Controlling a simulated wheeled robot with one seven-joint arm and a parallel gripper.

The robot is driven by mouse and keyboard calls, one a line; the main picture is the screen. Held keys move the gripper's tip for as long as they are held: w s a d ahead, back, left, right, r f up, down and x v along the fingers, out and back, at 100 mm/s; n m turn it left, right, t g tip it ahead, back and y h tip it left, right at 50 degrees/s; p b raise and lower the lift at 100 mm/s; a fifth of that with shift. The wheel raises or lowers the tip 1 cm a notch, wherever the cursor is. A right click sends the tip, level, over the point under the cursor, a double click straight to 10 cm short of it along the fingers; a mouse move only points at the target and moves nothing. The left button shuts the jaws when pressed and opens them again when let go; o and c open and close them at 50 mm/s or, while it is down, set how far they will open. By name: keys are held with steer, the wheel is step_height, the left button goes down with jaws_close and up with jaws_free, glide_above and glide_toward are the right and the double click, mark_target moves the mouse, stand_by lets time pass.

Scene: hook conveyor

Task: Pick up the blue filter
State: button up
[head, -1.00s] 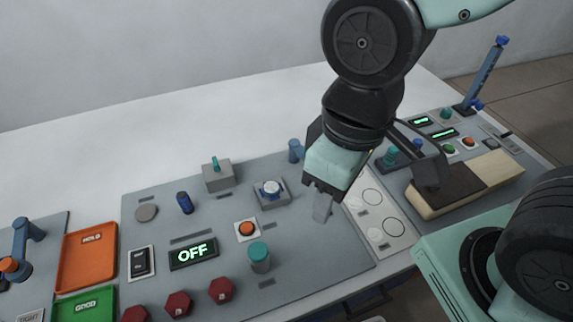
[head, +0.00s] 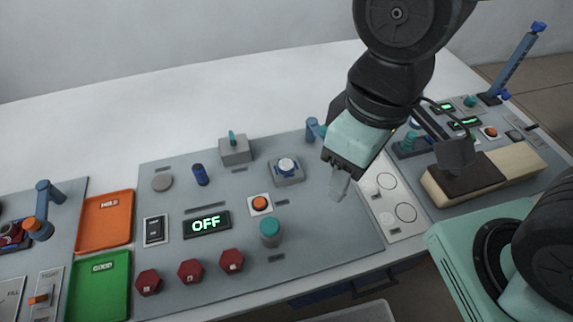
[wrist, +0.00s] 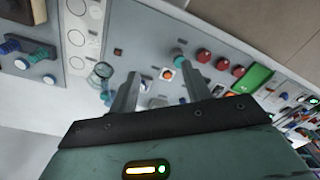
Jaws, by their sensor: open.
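A small dark blue upright cylinder (head: 200,174) stands on the grey panel (head: 330,235), left of the middle in the head view. It is the piece that best fits the blue filter, but I cannot be sure. My gripper (head: 339,184) points down above the panel's right part, well to the right of the dark blue cylinder. In the wrist view its two fingers (wrist: 161,92) are apart, with nothing held between them.
An OFF display (head: 206,224), an orange button (head: 260,204), a teal knob (head: 270,232) and red knobs (head: 190,271) stand on the panel. Orange (head: 104,222) and green (head: 100,285) trays lie left. The white surface behind is clear.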

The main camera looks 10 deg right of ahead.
stand_by(0.4)
steer(key=o, duration=0.4)
steer(key=shift+w, duration=0.15)
steer(key=n+t+y+b, duration=0.2)
steer(key=t+y+b, duration=0.1)
steer(key=b, duration=0.2)
glide_above(285, 164)
steer(key=s+d, duration=0.2)
steer(key=f, duration=1.9)
steer(key=shift+s+d+f, duration=0.2)
steer(key=shift+f, duration=0.2)
steer(key=shift+b+x, duration=0.3)
steer(key=shift+x, duration=2.85)
